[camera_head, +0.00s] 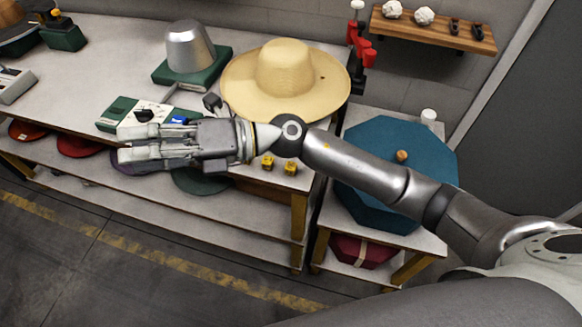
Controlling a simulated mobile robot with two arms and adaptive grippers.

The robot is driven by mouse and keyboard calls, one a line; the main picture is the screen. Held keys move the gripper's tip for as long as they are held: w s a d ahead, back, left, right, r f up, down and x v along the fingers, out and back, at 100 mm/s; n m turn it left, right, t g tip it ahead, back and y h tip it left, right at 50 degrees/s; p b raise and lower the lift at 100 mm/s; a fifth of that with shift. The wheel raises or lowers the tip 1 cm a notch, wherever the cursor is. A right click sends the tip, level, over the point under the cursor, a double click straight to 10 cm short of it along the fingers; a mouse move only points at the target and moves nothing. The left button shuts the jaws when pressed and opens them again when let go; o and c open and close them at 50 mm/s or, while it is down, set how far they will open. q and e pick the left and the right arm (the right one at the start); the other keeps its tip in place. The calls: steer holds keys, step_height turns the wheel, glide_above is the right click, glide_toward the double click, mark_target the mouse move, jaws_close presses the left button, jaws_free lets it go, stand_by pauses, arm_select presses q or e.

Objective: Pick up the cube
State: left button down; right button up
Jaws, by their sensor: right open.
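My right gripper (124,143) reaches in from the right, with its fingers pointing left over the front edge of the workbench. Its fingers are apart and I see nothing held between them. No cube is clearly identifiable. My right gripper and forearm hide part of the bench's front. My left gripper is not in view.
The workbench (105,60) holds a straw hat (285,75), a metal hat form on a green base (190,48) and a green-and-white device (120,112). A blue octagonal box (375,150) stands on the right side table. Hats lie on the shelf below. Floor in front is clear.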

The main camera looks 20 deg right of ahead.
step_height(320, 180, down, 7)
steer(key=s+d+n+g+h, duration=0.1)
steer(key=n+g+h, duration=0.2)
steer(key=n+h, duration=0.2)
steer(key=n+t+h+p, duration=0.2)
steer(key=h, duration=1.3)
glide_above(289, 165)
steer(key=f, duration=0.9)
steer(key=s+f, duration=0.1)
steer(key=f, duration=0.4)
steer(key=shift+d, duration=0.25)
steer(key=shift+w+f, duration=0.1)
steer(key=shift+f, duration=0.2)
steer(key=f, duration=0.1)
steer(key=f+p, duration=0.2)
steer(key=f, duration=0.1)
steer(key=shift+w+a, duration=0.25)
steer(key=shift+w, duration=0.1)
steer(key=shift+f, duration=0.35)
steer(key=c, duration=0.8)
